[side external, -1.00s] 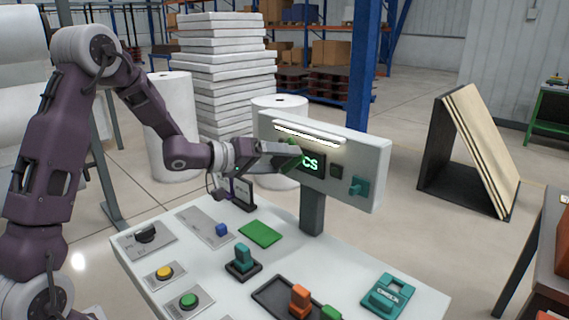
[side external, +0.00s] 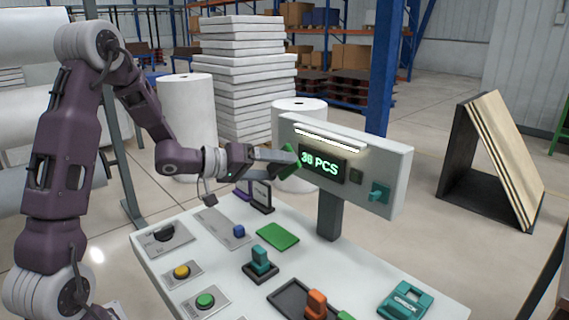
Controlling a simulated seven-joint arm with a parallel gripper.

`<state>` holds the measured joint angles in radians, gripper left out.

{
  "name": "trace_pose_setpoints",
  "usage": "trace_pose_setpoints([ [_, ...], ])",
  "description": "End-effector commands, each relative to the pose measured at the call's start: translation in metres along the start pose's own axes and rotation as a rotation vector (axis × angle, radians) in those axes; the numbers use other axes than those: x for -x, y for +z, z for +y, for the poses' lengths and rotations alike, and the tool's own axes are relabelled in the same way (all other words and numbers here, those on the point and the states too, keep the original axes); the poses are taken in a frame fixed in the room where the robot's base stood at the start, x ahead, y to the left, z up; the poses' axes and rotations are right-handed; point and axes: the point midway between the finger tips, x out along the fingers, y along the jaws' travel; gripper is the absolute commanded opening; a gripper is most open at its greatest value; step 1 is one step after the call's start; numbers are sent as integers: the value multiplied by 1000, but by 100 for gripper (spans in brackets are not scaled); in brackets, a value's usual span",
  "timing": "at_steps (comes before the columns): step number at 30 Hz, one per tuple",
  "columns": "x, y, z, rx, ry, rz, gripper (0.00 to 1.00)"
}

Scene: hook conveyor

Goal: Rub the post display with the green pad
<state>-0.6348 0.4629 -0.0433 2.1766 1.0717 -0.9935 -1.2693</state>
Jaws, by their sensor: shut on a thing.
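The post display (side external: 320,167) is a dark screen with green text "30 PCS" on a pale box atop a grey post (side external: 331,215). A lit strip runs above it. My gripper (side external: 284,158) is at the left end of the box, shut on the green pad (side external: 290,159), which shows as a small green edge at the fingertips. The pad is just left of the screen. I cannot tell whether it touches the box.
A flat green square (side external: 277,236) lies on the white console (side external: 215,262). Nearby stand a teal lever (side external: 260,262), a yellow button (side external: 181,271), a green button (side external: 205,300), an orange-handled block (side external: 316,303) and a teal device (side external: 406,298). A teal knob (side external: 379,192) juts from the display box.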

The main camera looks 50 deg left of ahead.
Motion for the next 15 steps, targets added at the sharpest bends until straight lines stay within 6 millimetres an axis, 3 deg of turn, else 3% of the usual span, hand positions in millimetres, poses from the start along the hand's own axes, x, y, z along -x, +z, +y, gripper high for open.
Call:
trace_pose_setpoints([
  [15, 14, 6, 0, 0, 0, -1, 49],
])
